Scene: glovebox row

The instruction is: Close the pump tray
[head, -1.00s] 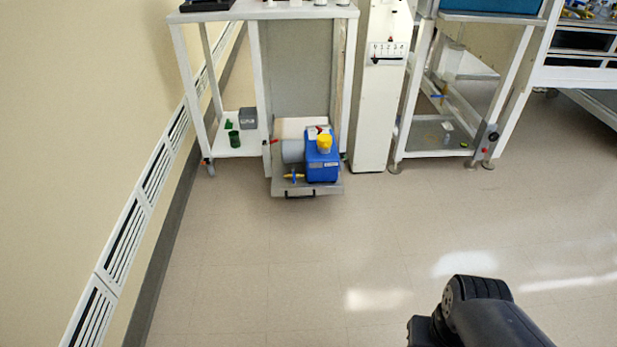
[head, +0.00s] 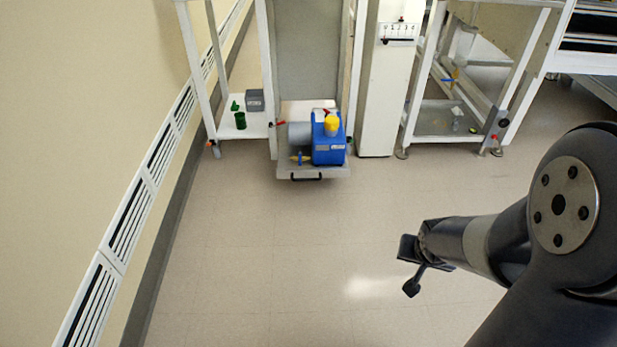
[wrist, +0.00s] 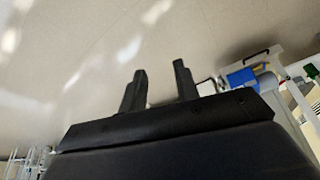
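The pump tray (head: 336,173) is a pale pull-out shelf low in the white bench frame, slid out toward me. It has a dark handle (head: 306,178) on its front edge. A blue and grey pump (head: 328,150) with a yellow cap sits on it. In the wrist view the pump (wrist: 241,77) and the tray's handle (wrist: 255,53) show tilted at the upper right. My gripper (head: 407,270) is over the floor, to the right of and nearer than the tray, not touching it. In the wrist view its two fingers (wrist: 160,82) are apart with nothing between them.
A white column (head: 382,100) stands right of the tray. A lower shelf (head: 225,127) with a green cup (head: 240,120) and a grey box (head: 255,100) is on the left. Another white frame (head: 412,125) stands to the right. The floor (head: 260,250) before the tray is clear.

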